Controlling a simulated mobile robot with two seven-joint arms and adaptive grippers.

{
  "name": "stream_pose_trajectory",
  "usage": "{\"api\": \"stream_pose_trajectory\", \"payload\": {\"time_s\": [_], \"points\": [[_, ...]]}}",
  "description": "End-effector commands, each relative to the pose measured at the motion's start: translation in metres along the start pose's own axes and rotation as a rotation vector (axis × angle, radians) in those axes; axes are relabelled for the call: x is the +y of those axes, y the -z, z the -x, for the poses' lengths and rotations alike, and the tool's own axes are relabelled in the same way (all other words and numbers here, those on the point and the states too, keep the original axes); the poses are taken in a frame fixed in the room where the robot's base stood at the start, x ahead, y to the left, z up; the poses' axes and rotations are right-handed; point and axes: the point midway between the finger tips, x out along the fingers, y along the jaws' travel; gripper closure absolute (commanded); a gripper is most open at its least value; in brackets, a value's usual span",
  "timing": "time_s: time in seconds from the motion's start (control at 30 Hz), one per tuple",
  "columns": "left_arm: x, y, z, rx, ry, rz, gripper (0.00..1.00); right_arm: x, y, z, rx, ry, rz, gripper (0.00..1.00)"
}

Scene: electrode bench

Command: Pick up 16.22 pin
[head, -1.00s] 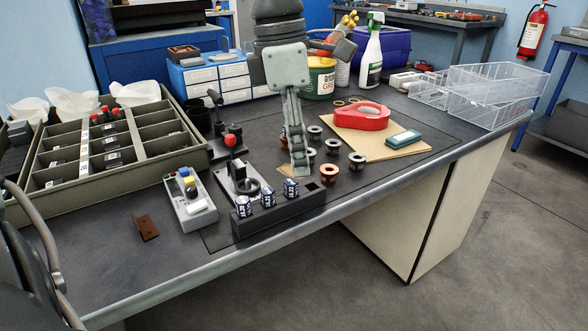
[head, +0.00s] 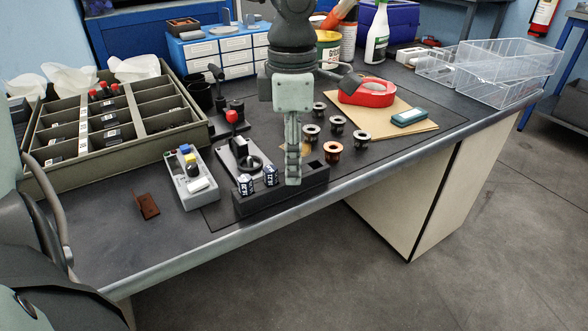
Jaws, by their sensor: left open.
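A black pin block (head: 262,200) stands near the front edge of the bench. Two dark pins with white labels stand upright in it, the 16.20 pin (head: 246,187) and the 16.21 pin (head: 270,177). The place of the 16.22 pin, right of these, is hidden by my left gripper (head: 293,180). This gripper points down with its fingers in front of or over that place. It is open; the fingers overlap in this view, and whether they touch the pin cannot be seen. My right gripper is not in view.
A square hole (head: 317,163) at the block's right end is empty. A fixture with a red knob (head: 232,117) stands close behind the block. Several spools (head: 332,151) stand to the right. A grey device (head: 190,180) and a brown bracket (head: 147,206) lie to the left.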

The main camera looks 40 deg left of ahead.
Motion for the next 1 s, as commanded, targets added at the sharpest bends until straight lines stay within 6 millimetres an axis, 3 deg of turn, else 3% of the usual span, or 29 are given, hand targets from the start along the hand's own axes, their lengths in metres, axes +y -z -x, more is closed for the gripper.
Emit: {"api": "stream_pose_trajectory", "payload": {"time_s": [0.07, 0.4, 0.77, 1.0], "points": [[0.0, 0.0, 0.0, 0.0, 0.0, 0.0, 0.59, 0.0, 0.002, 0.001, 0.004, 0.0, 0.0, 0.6], [0.0, 0.0, 0.0, 0.0, 0.0, 0.0, 1.0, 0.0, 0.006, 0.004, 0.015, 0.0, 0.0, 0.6], [0.0, 0.0, 0.002, 0.0, 0.0, 0.0, 1.0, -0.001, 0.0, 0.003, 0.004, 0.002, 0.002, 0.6], [0.001, -0.001, 0.021, -0.002, -0.003, 0.0, 1.0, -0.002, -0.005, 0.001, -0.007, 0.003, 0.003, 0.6]]}}
